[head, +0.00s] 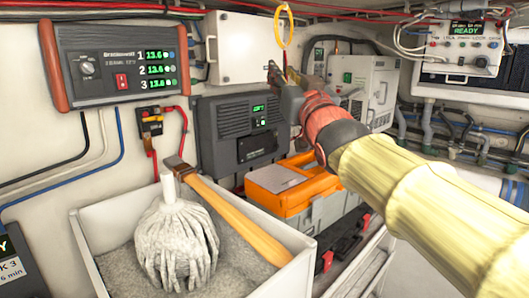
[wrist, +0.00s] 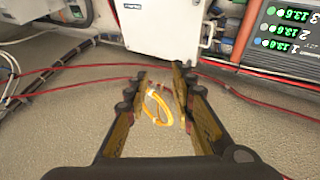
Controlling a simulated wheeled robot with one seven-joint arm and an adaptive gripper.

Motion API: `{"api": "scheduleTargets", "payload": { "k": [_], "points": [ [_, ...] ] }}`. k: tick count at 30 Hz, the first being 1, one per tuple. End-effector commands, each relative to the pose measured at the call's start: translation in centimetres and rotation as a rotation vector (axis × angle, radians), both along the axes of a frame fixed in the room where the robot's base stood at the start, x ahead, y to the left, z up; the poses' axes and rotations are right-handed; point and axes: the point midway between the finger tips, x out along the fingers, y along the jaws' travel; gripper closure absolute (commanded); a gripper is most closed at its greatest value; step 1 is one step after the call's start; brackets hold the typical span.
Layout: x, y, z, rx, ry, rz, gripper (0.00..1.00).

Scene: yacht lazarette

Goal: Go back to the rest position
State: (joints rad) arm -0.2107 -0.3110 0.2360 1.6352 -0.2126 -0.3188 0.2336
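My gripper (head: 276,74) is at the end of my arm, raised in front of the back wall in the head view. In the wrist view my gripper (wrist: 159,76) has its two fingers apart, with nothing clearly held between them. A yellow loop (head: 283,25) hangs just above the gripper in the head view. In the wrist view the yellow loop (wrist: 155,106) appears in the gap between the fingers. I cannot tell whether it touches them.
A white bin (head: 101,238) with a mop (head: 178,240) stands at lower left. An orange-topped toolbox (head: 270,197) lies below my arm. A white wall cabinet (head: 242,50) and a charger panel (head: 118,64) are close to the gripper. Red cables (wrist: 80,63) run along the ceiling.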

Motion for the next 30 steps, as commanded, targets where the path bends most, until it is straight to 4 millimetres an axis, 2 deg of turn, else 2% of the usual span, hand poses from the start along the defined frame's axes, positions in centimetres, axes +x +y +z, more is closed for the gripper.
{"api": "scheduleTargets", "payload": {
  "k": [8,14,17,23,27,30],
  "points": [
    [-1.3,-2.8,-5.6,-0.035,0.161,-0.062,0.75],
    [-3.5,-5.6,-11.6,-0.068,0.330,-0.117,0.75],
    [-5.5,-7.3,-15.8,-0.087,0.445,-0.149,0.75],
    [-12.5,-11.1,-26.8,-0.136,0.742,-0.212,0.75],
    [-18.5,-13.0,-34.2,-0.163,0.947,-0.235,0.75],
    [-23.2,-13.9,-39.0,-0.179,1.088,-0.242,0.75]
  ]
}}
